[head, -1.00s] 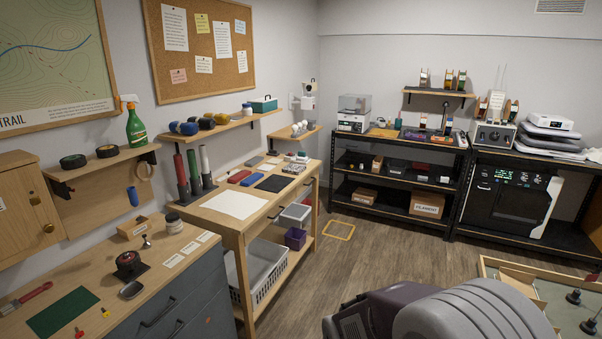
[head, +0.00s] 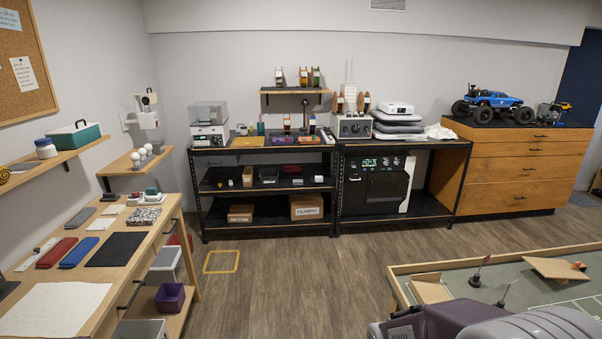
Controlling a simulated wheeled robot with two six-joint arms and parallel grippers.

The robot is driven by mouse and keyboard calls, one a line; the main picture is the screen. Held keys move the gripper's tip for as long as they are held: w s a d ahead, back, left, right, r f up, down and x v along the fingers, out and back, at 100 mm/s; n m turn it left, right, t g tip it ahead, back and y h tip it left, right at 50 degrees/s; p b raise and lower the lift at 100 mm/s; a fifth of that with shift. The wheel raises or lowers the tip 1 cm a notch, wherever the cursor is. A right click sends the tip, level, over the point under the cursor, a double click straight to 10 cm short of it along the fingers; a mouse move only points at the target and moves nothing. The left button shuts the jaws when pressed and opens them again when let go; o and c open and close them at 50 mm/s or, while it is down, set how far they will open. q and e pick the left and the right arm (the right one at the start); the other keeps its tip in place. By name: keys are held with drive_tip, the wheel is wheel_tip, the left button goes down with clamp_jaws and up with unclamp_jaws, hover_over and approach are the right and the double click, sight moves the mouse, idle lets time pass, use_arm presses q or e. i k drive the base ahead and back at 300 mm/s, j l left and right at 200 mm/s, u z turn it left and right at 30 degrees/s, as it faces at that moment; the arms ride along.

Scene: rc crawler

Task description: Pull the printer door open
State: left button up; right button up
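A boxy machine with a black front and a pale right edge (head: 407,184), which looks like the printer, stands in the right-hand black rack against the back wall. A lit display and knobs run along its top. Its dark front door (head: 384,190) appears shut, though it is small and far away. A small mark shows on the left of the front, but I cannot tell whether it is a handle. Neither of my grippers is in view.
Open wood floor (head: 290,270) lies before the racks, with a yellow square outline (head: 222,262) on it. A workbench (head: 150,250) runs along the left. A low wood-edged course table (head: 450,262) stands at the right front. A wooden drawer cabinet (head: 515,165) stands right of the racks.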

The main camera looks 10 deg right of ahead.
sight(386, 187)
drive_tip(key=i+z, duration=0.1)
drive_tip(key=i, duration=1.25)
drive_tip(key=i+j+z, duration=0.1)
drive_tip(key=i, duration=1.3)
drive_tip(key=i+l+z, duration=0.15)
drive_tip(key=i+z, duration=0.3)
drive_tip(key=i, duration=0.4)
drive_tip(key=i+j+z, duration=0.2)
drive_tip(key=i+z, duration=0.25)
drive_tip(key=i, duration=0.4)
drive_tip(key=i+l+u, duration=0.45)
drive_tip(key=i, duration=0.3)
drive_tip(key=i+l+u, duration=0.4)
drive_tip(key=i+l, duration=0.3)
